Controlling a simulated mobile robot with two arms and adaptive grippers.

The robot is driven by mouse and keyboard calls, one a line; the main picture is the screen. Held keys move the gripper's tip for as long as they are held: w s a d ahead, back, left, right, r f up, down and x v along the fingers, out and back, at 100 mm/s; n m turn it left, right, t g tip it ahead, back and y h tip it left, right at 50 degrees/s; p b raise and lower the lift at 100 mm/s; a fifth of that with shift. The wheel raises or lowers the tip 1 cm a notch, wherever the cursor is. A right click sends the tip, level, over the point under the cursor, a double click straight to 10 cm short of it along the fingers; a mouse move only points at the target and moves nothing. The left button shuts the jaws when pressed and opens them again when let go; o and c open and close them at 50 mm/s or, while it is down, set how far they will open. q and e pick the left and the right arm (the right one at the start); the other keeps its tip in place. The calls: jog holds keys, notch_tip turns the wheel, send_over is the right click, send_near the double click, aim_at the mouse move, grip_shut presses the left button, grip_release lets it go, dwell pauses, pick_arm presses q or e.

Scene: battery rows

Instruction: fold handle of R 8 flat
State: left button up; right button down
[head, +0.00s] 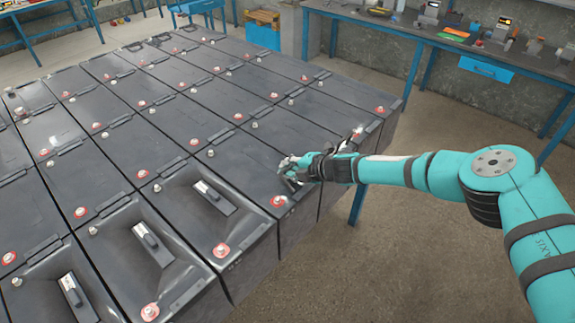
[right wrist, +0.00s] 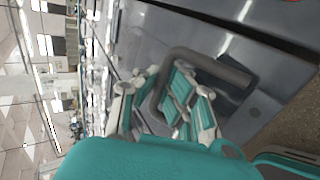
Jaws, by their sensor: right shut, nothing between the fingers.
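The black batteries (head: 235,165) stand packed in rows; no R 8 label is readable. My right gripper (head: 288,172) is low over a battery at the right side of the block. In the right wrist view its fingers (right wrist: 176,98) are closed together with nothing between them. A dark loop handle (right wrist: 205,58) stands out from a battery top (right wrist: 240,55) right beside the fingers. I cannot tell whether they touch it or how far it is tilted. In the head view the gripper and wrist hide this handle. My left gripper is out of view.
Batteries in front have sunken tops with grey blocks (head: 214,197). Red-ringed terminals (head: 279,201) stick up near many battery edges. A blue-legged workbench (head: 450,38) with tools stands behind at right. Floor (head: 400,240) right of the block is clear.

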jog(key=c, duration=2)
grip_release()
jog(key=o, duration=0.6)
jog(key=shift+d, duration=0.1)
jog(key=v, duration=1.2)
jog(key=shift+f, duration=0.1)
